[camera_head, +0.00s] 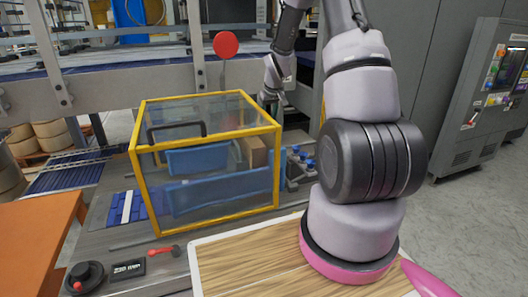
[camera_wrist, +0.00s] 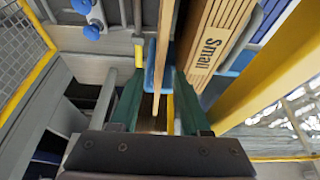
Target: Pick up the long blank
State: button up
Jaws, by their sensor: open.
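In the wrist view, a long thin tan blank (camera_wrist: 164,42) stands edge-on, with a blue holder piece (camera_wrist: 150,72) beside it. My gripper (camera_wrist: 156,88) is open, its two green fingers on either side of the blank's near end, with gaps visible. The blank's lower part is partly hidden. Right of it stands a wider tan stack printed "Small" (camera_wrist: 212,42). In the head view, my gripper (camera_head: 271,97) is small and dark, behind the yellow-framed clear guard; I cannot make out the long blank there.
The yellow-framed guard (camera_head: 207,225) holds blue trays (camera_head: 200,160) and a brown box (camera_head: 253,151). Blue-capped parts (camera_head: 300,163) stand at its right. A yellow beam (camera_wrist: 265,70) lies close to my gripper's right. A red disc (camera_head: 226,44) rises behind the guard. A wooden top (camera_head: 240,265) is in front.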

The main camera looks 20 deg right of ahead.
jog(key=shift+f, duration=0.25)
dwell(0.6)
grip_shut()
dwell(1.3)
